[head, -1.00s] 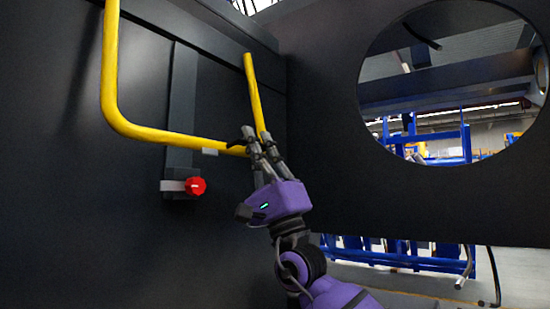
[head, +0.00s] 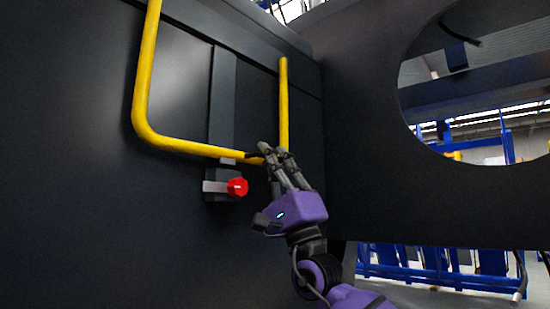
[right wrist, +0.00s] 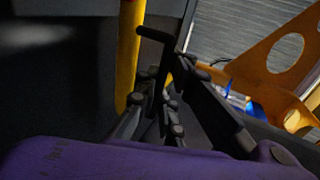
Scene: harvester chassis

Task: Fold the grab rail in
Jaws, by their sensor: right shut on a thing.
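The yellow grab rail (head: 190,147) is a bent tube on the dark chassis wall, with a long left upright, a lower bar and a shorter right upright. It also shows in the right wrist view (right wrist: 127,60) as a yellow tube beside the fingers. My right gripper (head: 268,156) is shut on the rail near its lower right corner, and its fingers hide that corner. In the right wrist view the dark fingers (right wrist: 160,85) are against the tube, with the contact partly hidden. A red knob (head: 238,187) on a small bracket sits below the lower bar. My left gripper is out of view.
A dark vertical strip (head: 223,95) runs down the wall behind the rail. A dark panel (head: 360,100) with a large round opening stands to the right. Blue racks (head: 440,262) stand beyond it.

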